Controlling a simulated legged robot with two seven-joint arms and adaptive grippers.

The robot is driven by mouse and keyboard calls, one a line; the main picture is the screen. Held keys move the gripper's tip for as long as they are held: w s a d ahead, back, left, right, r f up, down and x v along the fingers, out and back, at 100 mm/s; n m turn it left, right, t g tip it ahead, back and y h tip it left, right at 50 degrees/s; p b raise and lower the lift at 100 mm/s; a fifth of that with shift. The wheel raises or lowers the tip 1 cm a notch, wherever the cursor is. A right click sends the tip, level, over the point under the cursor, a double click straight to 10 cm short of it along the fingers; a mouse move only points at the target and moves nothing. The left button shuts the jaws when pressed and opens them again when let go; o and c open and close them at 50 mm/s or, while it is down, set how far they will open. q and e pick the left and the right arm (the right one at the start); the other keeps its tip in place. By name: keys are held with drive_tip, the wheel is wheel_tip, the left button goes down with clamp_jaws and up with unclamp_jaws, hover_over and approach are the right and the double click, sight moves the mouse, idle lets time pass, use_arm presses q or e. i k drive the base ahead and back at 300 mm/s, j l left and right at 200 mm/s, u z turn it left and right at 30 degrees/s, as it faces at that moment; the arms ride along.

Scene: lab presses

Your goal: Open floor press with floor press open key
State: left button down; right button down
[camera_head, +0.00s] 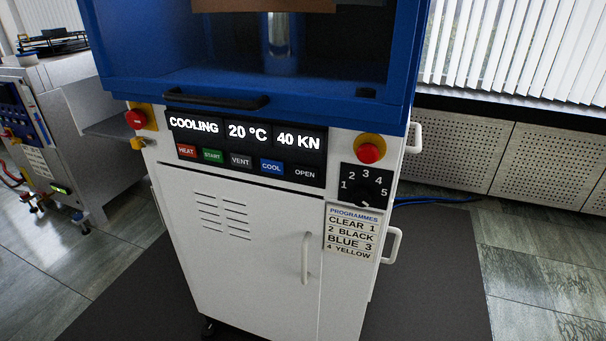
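The floor press (230,250) stands in the middle of the head view, with a white lower cabinet and a blue upper housing (150,65). Its display (245,133) reads COOLING, 20 °C and 40 KN. Below it is a row of keys: red HEAT (187,151), green START, grey VENT, blue COOL (271,167) and, at the right end, the black OPEN key (305,174). A metal column shows inside the blue housing. Neither of my grippers is in view.
Red buttons on yellow bases sit left (136,119) and right (369,153) of the panel. A programme dial (366,190) and label (351,234) are at right. A dark handle (217,99) crosses the front. Another machine (75,125) stands left; a dark mat (435,260) lies underneath.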

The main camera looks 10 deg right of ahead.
sight(302, 172)
drive_tip(key=i+j+z, duration=0.15)
drive_tip(key=i+j, duration=0.25)
drive_tip(key=i+j+z, duration=0.15)
drive_tip(key=i+j, duration=0.2)
drive_tip(key=i+j+z, duration=0.15)
drive_tip(key=i+j, duration=0.15)
drive_tip(key=j, duration=0.25)
